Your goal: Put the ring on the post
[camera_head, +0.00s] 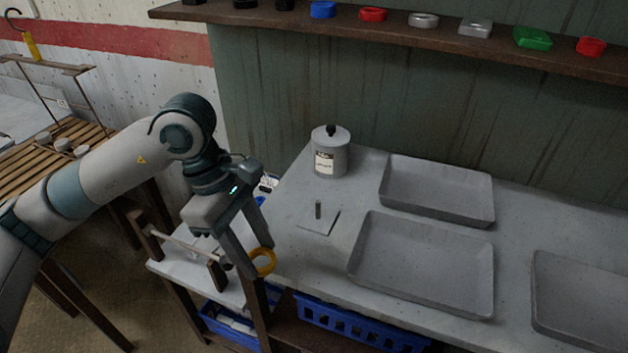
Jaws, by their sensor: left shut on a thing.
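The ring is near the left front edge of the grey table, beside the dark end of a rail. The fingers cover part of the ring. The post (318,209) is a short grey upright pin on a pale square plate (329,222) on the table. It is bare, and it stands to the right of and behind the ring, apart from it. My right gripper is not in view.
A pale rail (185,247) on wooden uprights stands left of the ring. A lidded canister (331,158) stands behind the post. Grey trays (437,190) (420,308) lie to its right. A shelf (450,42) with small coloured items runs above. Blue baskets (350,328) are below.

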